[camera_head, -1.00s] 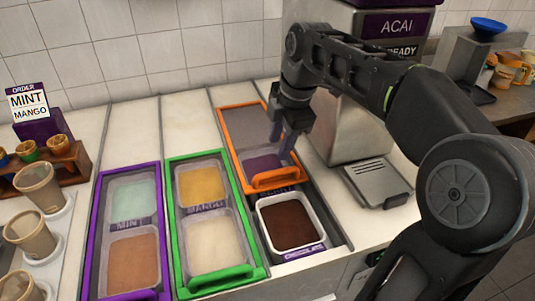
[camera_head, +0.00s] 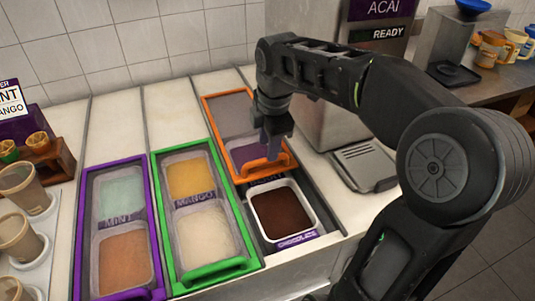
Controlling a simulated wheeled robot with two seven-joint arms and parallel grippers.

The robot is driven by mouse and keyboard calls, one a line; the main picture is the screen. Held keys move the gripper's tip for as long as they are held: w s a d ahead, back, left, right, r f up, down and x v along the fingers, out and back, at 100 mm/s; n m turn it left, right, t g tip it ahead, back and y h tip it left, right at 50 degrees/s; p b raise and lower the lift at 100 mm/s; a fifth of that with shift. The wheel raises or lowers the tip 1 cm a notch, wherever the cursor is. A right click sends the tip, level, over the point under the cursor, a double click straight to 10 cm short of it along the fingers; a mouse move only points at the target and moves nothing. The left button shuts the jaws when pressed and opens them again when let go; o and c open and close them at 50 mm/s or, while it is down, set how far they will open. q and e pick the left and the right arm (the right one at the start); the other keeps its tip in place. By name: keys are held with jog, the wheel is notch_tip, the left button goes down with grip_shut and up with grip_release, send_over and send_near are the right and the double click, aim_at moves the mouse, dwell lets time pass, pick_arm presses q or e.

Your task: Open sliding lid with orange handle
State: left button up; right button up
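The sliding lid with the orange frame (camera_head: 211,121) lies over the rear part of the right-hand topping well. Its orange handle (camera_head: 262,171) is at the lid's front edge, just behind an uncovered chocolate tub (camera_head: 282,211). Purple shows through the lid's front part. My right gripper (camera_head: 274,153) points down at the right end of the handle, with its fingertips close to it. The fingers overlap in this view, so I cannot tell whether they touch or grip the handle. My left gripper is not in view.
A green-framed lid (camera_head: 158,213) and a purple-framed lid (camera_head: 79,240) cover wells to the left. The acai machine (camera_head: 324,127) and its drip tray (camera_head: 362,165) stand close on the right. Cups (camera_head: 24,188) stand at the far left.

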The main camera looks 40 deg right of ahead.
jog(key=f, duration=0.4)
jog(key=shift+w+d+f, duration=0.1)
jog(key=shift+w, duration=0.3)
jog(key=shift+c, duration=0.5)
grip_shut()
dwell(0.5)
